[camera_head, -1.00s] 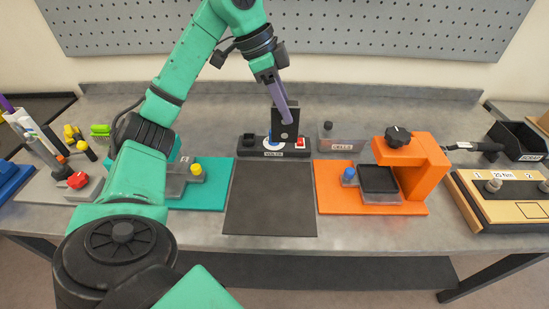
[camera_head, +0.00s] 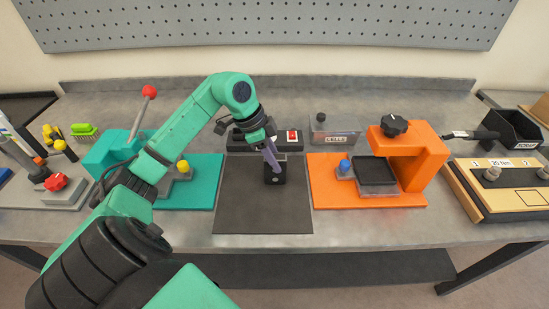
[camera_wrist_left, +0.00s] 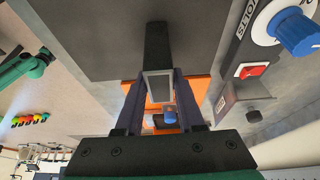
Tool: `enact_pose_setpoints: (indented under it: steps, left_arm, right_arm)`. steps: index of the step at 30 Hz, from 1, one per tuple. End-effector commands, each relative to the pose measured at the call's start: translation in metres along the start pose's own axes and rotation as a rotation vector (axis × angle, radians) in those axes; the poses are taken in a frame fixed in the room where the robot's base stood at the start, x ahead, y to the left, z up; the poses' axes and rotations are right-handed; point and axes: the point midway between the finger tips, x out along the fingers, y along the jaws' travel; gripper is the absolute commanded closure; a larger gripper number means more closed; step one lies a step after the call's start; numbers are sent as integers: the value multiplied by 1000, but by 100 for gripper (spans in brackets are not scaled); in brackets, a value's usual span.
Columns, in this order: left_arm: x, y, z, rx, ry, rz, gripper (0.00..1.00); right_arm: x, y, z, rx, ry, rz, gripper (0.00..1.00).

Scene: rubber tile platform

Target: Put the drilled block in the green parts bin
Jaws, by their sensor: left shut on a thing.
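My left gripper (camera_head: 271,160) points down over the black mat (camera_head: 240,215) and is shut on a dark block, probably the drilled block (camera_head: 274,178). A small round spot, perhaps a hole, shows on the block's front face. The block is at the mat's back half; I cannot tell whether it touches the mat. In the left wrist view the block (camera_wrist_left: 157,45) sticks out beyond the two fingertips (camera_wrist_left: 158,82), with a grey face towards the wrist. I see no green parts bin in these frames. My right gripper is not in view.
A teal fixture (camera_head: 205,196) with a red-knobbed lever stands left of the mat, an orange clamp fixture (camera_head: 420,160) right of it. Behind are a panel with a red switch (camera_head: 292,136) and a clear cells box (camera_head: 335,133). A black scrap bin (camera_head: 513,128) stands far right.

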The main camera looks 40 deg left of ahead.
Motion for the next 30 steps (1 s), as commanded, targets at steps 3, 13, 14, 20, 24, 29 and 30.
enact_pose_setpoints:
  steps: [3, 13, 14, 20, 24, 29, 30]
  left_arm:
    - [0, -1, 0, 1, 2, -3, 100]
    - [2, 0, 1, 0, 0, -1, 33]
    - [2, 0, 1, 0, 0, -1, 33]
    - [2, 0, 0, 0, 1, -1, 33]
    - [-10, -1, 0, 0, 1, -5, 33]
    - [-50, -2, 0, 1, 1, -8, 33]
    - [-61, -1, 0, 1, 0, -7, 33]
  right_arm:
    - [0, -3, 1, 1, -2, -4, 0]
    - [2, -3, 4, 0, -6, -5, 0]
    - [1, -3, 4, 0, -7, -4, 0]
    - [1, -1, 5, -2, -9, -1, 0]
    - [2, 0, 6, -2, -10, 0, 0]
    - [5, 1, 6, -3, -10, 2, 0]
    - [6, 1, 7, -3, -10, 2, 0]
